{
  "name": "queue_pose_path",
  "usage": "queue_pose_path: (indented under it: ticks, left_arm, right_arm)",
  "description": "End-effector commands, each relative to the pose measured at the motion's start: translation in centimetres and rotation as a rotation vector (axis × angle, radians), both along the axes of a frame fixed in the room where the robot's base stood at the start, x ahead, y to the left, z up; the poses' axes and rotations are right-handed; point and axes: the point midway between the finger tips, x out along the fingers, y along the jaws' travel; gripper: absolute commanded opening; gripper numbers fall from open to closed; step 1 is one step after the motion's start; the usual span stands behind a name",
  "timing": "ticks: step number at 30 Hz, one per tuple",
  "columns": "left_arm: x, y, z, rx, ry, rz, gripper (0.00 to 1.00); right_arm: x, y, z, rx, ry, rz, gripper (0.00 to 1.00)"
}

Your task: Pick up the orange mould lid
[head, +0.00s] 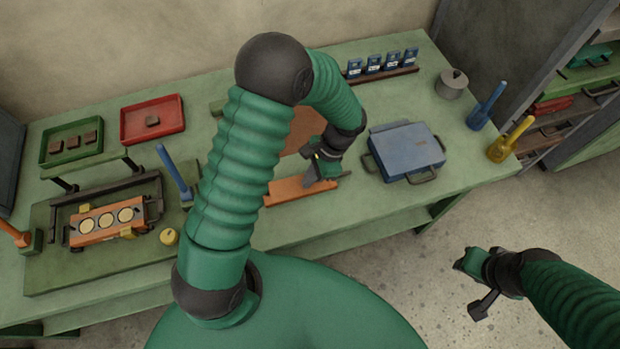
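The orange mould lid (287,192) is a flat orange bar lying on the bench in the middle of the head view. My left gripper (327,179) is over its right end, pointing down, with its fingers looking spread apart; whether they touch the lid is not clear. The gripper hides part of that end. The orange mould (88,239), with several pale round discs in it, sits in a dark frame at the left. My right gripper (474,284) is open and empty, off the bench's front edge at the lower right.
A blue box with handles (405,147) stands right of the lid. A brown board (300,132) lies behind my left arm. Red (130,122) and green (45,150) trays are at the back left. Blue (488,104) and yellow (512,138) handled tools stand at the right end.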

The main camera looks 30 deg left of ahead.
Motion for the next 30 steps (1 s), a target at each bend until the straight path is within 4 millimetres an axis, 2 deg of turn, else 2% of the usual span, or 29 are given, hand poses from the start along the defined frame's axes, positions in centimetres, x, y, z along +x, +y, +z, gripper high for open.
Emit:
queue_pose_path:
  ticks: [8,15,18,24,30]
  left_arm:
    - [-2.6,-3.8,0.8,0.003,-0.006,-0.006,0.0]
    - [-6.5,-9.2,1.5,0.005,-0.007,-0.007,0.0]
    - [-7.8,-10.9,1.8,0.005,-0.007,-0.005,0.0]
    - [-9.1,-12.7,2.1,0.005,-0.007,0.0,0.0]
    - [-9.2,-12.9,2.1,0.005,-0.007,0.0,0.0]
  right_arm:
    - [0.0,0.0,-0.4,0.0,0.0,0.0,0.36]
    - [0.0,0.0,-1.1,0.0,0.0,0.0,0.36]
    - [0.0,0.0,-1.2,0.0,0.0,0.0,0.36]
    - [0.0,0.0,-1.3,0.0,0.0,0.0,0.36]
    - [0.0,0.0,-1.3,0.0,0.0,0.0,0.36]
